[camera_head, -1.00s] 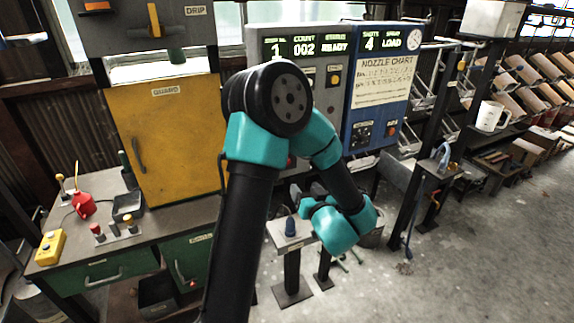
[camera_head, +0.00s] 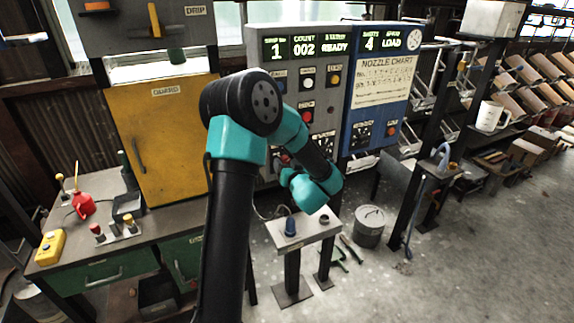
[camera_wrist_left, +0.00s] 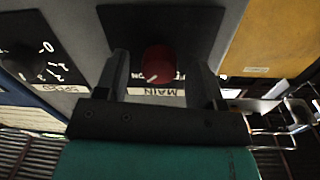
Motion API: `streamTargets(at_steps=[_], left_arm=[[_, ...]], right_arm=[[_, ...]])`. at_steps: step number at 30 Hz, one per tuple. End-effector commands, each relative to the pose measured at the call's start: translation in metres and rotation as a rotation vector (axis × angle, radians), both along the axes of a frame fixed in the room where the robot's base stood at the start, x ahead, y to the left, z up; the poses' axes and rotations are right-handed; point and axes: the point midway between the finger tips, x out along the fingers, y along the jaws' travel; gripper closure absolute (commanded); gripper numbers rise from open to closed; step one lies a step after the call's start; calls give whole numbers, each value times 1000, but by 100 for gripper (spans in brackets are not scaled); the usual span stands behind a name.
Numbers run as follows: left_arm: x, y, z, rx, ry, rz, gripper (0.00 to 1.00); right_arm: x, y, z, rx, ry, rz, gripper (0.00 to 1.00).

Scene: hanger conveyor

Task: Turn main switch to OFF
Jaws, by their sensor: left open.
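The main switch is a red round knob (camera_wrist_left: 158,62) on a dark plate, above an upside-down MAIN label (camera_wrist_left: 157,91) in the left wrist view. A pale mark shows at the knob's lower left; the OFF wording cannot be read. My left gripper (camera_wrist_left: 160,74) is open, with one finger on each side of the knob and visible gaps between. In the head view my left arm's teal wrist (camera_head: 315,188) is at the lower part of the grey control panel (camera_head: 324,118), and hides most of the gripper and switch.
A black dial (camera_wrist_left: 28,62) with numbers sits beside the switch plate. A yellow guard door (camera_head: 165,135) stands left of the panel.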

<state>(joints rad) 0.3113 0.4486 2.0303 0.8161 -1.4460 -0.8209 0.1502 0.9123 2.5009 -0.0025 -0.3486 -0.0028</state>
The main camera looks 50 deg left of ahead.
Motion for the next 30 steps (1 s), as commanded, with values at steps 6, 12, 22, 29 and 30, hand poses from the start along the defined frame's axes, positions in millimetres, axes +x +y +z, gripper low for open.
streamTargets(at_steps=[6,12,22,29,30], left_arm=[[1,2,0,0,0,0,38],[1,2,0,0,0,0,49],[1,1,0,0,0,0,81],[1,1,0,-2,-5,0,87],[1,1,0,-3,-8,0,87]], right_arm=[[0,0,0,0,0,0,100],[0,0,0,0,0,0,100],[0,0,0,0,0,0,100],[0,0,0,0,0,0,100],[0,0,0,0,0,0,100]])
